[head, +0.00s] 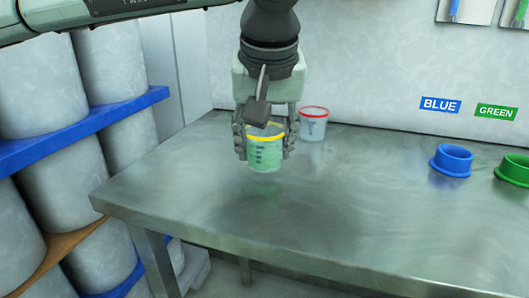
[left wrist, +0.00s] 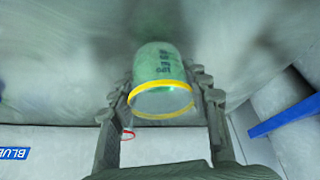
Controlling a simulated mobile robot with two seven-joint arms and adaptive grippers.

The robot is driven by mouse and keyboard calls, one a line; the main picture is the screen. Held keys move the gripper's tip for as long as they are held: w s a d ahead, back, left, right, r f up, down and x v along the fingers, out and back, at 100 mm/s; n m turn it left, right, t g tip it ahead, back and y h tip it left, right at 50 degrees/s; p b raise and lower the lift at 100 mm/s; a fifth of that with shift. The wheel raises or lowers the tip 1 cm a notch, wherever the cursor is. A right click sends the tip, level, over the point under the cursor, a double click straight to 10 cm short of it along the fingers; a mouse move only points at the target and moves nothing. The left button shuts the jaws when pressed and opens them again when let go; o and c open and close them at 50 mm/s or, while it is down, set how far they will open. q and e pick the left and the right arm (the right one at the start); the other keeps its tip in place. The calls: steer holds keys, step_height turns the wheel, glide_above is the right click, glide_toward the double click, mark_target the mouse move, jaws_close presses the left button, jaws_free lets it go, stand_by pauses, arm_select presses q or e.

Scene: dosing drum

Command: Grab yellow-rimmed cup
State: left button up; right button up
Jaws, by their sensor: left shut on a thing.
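The yellow-rimmed cup (head: 265,153) is clear with a greenish tint and dark markings on its side. My left gripper (head: 265,145) is shut on it, with a finger on each side just below the rim. The cup is upright, and it appears to be held a little above the metal table. In the left wrist view the cup (left wrist: 158,70) sits between the two fingers of my left gripper (left wrist: 162,100), its yellow rim toward the camera. My right gripper is in neither view.
A red-rimmed cup (head: 313,125) stands on the metal table (head: 350,200) just behind and right of my gripper. A blue ring (head: 452,160) and a green ring (head: 515,170) sit at the right, below BLUE and GREEN labels. Large grey drums (head: 110,65) stand at the left. The table's front middle is clear.

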arm_select(q)
step_height(320, 180, up, 2)
steer(key=shift+s+a, duration=0.1)
steer(key=shift+a, duration=0.05)
steer(key=s+a+r, duration=0.5)
steer(key=a+r, duration=0.1)
steer(key=a, duration=0.3)
steer(key=shift+s+a+r, duration=0.3)
steer(key=shift+s+a, duration=0.05)
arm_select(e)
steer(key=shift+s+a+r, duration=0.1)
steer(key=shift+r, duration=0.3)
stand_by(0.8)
